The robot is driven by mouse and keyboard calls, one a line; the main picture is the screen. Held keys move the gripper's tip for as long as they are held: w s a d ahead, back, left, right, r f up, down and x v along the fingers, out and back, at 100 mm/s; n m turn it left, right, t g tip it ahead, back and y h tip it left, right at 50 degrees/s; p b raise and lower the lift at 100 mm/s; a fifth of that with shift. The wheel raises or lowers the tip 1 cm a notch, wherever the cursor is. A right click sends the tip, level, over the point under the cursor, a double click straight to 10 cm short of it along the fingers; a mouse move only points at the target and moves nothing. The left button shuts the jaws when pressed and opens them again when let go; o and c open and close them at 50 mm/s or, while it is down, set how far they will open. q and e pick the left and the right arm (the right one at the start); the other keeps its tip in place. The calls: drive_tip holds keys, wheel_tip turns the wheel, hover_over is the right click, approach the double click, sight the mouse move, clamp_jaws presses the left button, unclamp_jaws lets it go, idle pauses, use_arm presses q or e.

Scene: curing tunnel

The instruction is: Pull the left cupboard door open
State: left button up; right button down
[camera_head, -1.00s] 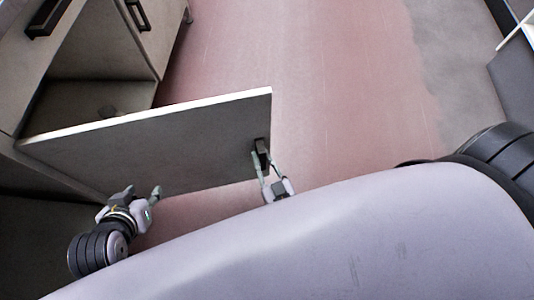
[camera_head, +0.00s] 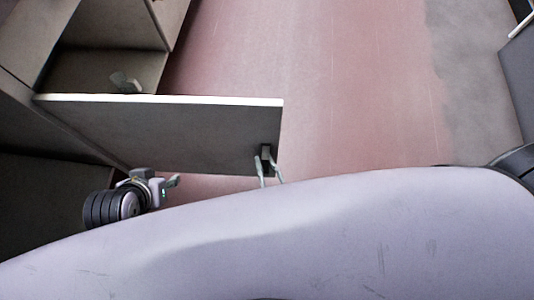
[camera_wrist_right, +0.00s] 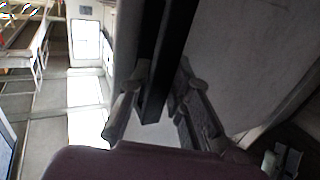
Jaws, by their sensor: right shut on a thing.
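The left cupboard door (camera_head: 165,130) is a grey panel with a pale top edge. It stands swung out from the cupboard, hinged at its left end. A dark bar handle (camera_head: 265,153) sits near its free right end. My right gripper (camera_head: 267,173) is shut on this handle; the right wrist view shows its fingers on either side of the black bar (camera_wrist_right: 163,60). My left gripper (camera_head: 163,179) is apart from the door, near its lower left part, with its fingers apart and nothing between them.
The open cupboard compartment (camera_head: 80,77) behind the door holds a small grey object (camera_head: 125,83). Reddish floor (camera_head: 330,90) lies clear to the right of the door. A dark grey unit (camera_head: 517,85) stands at the far right edge.

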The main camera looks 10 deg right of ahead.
drive_tip(key=shift+a, duration=0.25)
drive_tip(key=c, duration=1.6)
unclamp_jaws()
drive_tip(key=shift+o, duration=0.6)
drive_tip(key=shift+d, duration=0.15)
drive_tip(key=s+d, duration=0.1)
drive_tip(key=s, duration=1.1)
drive_tip(key=shift+d, duration=0.35)
